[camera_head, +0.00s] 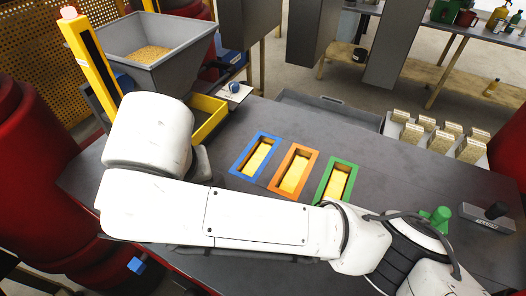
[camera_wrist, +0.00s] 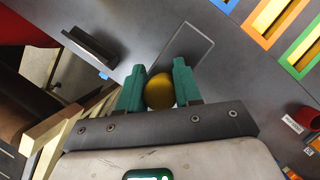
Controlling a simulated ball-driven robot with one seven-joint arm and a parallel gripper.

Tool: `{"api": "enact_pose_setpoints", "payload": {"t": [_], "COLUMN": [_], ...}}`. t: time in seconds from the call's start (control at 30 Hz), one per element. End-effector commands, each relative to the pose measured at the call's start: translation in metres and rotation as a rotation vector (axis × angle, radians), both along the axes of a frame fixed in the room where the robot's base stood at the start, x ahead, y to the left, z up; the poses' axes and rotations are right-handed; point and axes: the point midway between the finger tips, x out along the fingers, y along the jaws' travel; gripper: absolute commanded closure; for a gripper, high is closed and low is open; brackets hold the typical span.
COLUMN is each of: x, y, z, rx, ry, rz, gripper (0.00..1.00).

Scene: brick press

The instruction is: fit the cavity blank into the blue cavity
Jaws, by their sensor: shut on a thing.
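My gripper (camera_wrist: 159,75) has its two teal fingers shut on a golden round knob (camera_wrist: 160,92) in the wrist view. This looks like the grip of the cavity blank. A grey rectangular plate (camera_wrist: 187,42) shows just past the knob; I cannot tell if it is joined to it. The blue cavity (camera_head: 243,156) is the leftmost of three framed cavities on the table, with a yellow bar-shaped area inside. Its frame shows at the top of the wrist view (camera_wrist: 226,4), up and right of my gripper, apart from it. My arm hides the gripper in the head view.
The orange cavity (camera_head: 281,170) and green cavity (camera_head: 352,181) stand right of the blue one, also with yellow inside. A grey hopper (camera_head: 165,68) and yellow-edged bin stand left.

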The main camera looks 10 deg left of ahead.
Motion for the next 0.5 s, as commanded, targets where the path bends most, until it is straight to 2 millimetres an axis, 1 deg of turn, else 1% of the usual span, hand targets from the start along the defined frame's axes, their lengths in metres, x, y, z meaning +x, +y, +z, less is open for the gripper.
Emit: {"api": "enact_pose_setpoints", "payload": {"t": [0.07,0.17,0.3,0.5], "x": [0.001,0.004,0.02,0.035], "y": [0.0,-0.001,-0.007,-0.013], "z": [0.002,-0.002,-0.012,-0.02], "rx": [0.002,-0.005,-0.039,-0.072], "ry": [-0.005,-0.026,-0.115,-0.209], "rz": [0.0,-0.001,-0.001,-0.002], "gripper": [1.0,1.0,1.0,1.0]}}
